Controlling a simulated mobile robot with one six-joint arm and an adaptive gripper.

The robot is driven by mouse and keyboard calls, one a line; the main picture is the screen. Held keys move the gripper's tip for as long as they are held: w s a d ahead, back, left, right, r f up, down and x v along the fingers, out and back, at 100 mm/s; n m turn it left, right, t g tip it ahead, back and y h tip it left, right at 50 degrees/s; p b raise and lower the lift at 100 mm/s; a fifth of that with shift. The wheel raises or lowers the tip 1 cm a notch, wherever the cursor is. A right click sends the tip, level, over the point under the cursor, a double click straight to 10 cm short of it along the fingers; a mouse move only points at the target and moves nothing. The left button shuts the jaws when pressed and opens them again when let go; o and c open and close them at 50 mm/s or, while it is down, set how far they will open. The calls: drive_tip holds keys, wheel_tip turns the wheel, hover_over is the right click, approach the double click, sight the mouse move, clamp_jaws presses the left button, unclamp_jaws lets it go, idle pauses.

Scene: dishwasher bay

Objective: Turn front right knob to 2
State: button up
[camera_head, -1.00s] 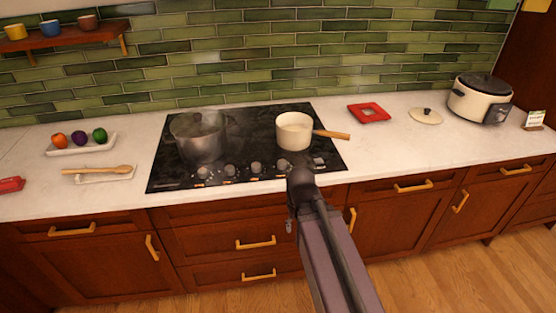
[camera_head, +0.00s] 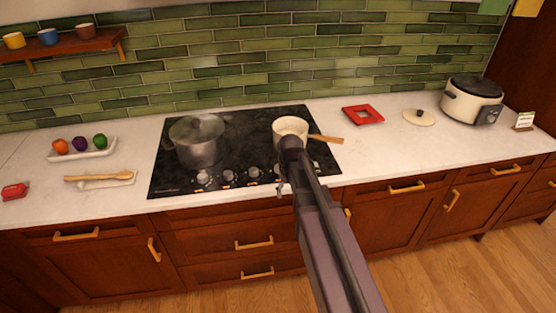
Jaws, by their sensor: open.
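The black cooktop (camera_head: 240,140) is set into the white counter and has a row of silver knobs along its front edge. The left knobs show clearly, among them one at the far left (camera_head: 203,178) and one near the middle (camera_head: 253,172). My arm comes in from the lower right, and its dark wrist covers the right end of the row. The front right knob is mostly hidden there. My gripper (camera_head: 281,186) hangs down at the cooktop's front edge by the right knobs. It is open and looks empty; contact with a knob cannot be told.
A steel pot (camera_head: 196,153) stands on the left burners. A cream saucepan (camera_head: 290,125) stands just behind my wrist, its wooden handle (camera_head: 327,139) pointing right. A red trivet (camera_head: 362,115), lid (camera_head: 419,117) and cooker (camera_head: 472,103) are on the right.

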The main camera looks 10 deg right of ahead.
drive_tip(key=w+r+n+p, duration=0.2)
drive_tip(key=w+r+p, duration=0.1)
drive_tip(key=w, duration=0.5)
drive_tip(key=w+r+n+p, duration=0.3)
drive_tip(key=w+r, duration=0.3)
drive_tip(key=w, duration=0.3)
drive_tip(key=shift+w+p, duration=0.3)
drive_tip(key=shift+p, duration=0.5)
drive_tip(key=shift+f, duration=0.15)
wheel_tip(320, 180, down, 13)
drive_tip(key=b, duration=1.3)
drive_tip(key=shift+f+b, duration=0.2)
drive_tip(key=shift+b, duration=0.2)
drive_tip(key=c, duration=1.2)
